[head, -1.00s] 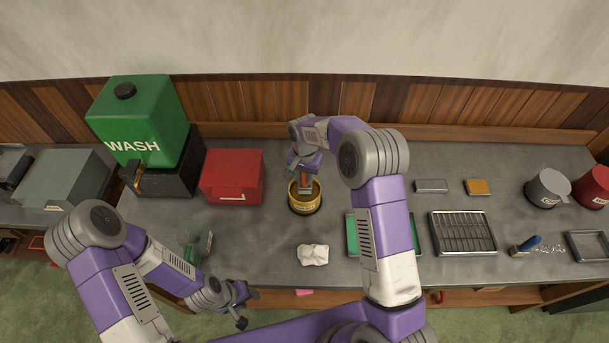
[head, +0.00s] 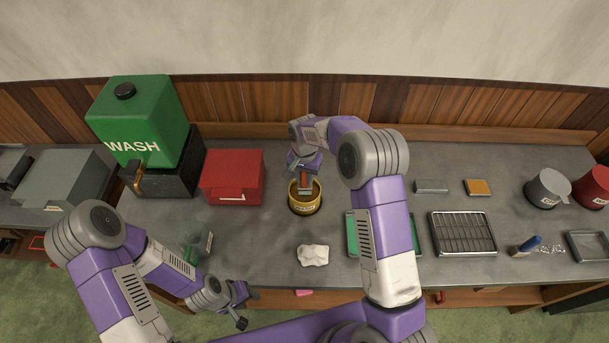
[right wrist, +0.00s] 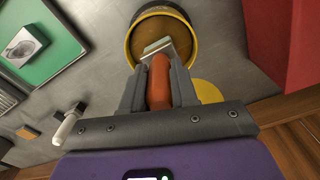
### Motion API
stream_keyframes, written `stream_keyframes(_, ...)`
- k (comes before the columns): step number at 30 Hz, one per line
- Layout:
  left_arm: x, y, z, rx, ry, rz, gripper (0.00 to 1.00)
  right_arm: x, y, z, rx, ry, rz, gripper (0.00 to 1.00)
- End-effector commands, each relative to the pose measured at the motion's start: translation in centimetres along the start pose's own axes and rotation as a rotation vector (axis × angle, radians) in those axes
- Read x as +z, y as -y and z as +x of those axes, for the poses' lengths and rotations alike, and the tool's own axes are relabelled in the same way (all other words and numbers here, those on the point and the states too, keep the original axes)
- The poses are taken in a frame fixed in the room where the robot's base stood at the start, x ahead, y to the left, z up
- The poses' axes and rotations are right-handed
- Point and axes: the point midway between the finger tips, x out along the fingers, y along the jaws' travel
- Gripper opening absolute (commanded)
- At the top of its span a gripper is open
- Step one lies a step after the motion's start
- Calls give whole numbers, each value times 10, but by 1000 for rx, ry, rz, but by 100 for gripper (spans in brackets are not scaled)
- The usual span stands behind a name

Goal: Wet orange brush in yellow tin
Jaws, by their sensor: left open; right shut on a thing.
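The yellow tin (head: 304,207) stands on the grey bench near its middle, and it also shows in the right wrist view (right wrist: 133,55) with brown contents. My right gripper (head: 304,176) is shut on the orange brush (head: 304,182), directly above the tin. In the right wrist view the orange handle (right wrist: 160,82) is between the fingers, and the pale brush head (right wrist: 158,47) points toward the tin's opening. I cannot tell whether the bristles touch the contents. My left gripper (head: 247,307) is open and empty in front of the bench edge.
A red box (head: 232,177) and the green WASH tank (head: 140,120) stand left of the tin. A white crumpled cloth (head: 313,255) lies in front. A slotted tray (head: 463,233), a blue-handled brush (head: 525,247) and a grey pot (head: 547,188) are to the right.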

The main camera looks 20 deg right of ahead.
Motion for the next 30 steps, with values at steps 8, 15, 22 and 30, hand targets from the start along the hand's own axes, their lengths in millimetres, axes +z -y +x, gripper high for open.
stream_keyframes(8, 1, -5, -14, 0, 0, 0, 43, -1, 0, -26, -2, -4, 0, 0)
stream_keyframes(15, 1, -9, -25, 0, 0, 0, 43, -1, 1, -45, -3, -4, 0, 0)
stream_keyframes(22, 2, -13, -35, 0, 0, 0, 43, -1, 1, -64, -3, -4, 0, 0)
stream_keyframes(30, 2, -14, -37, 0, 0, 0, 43, -1, 1, -68, -3, -3, 0, 0)
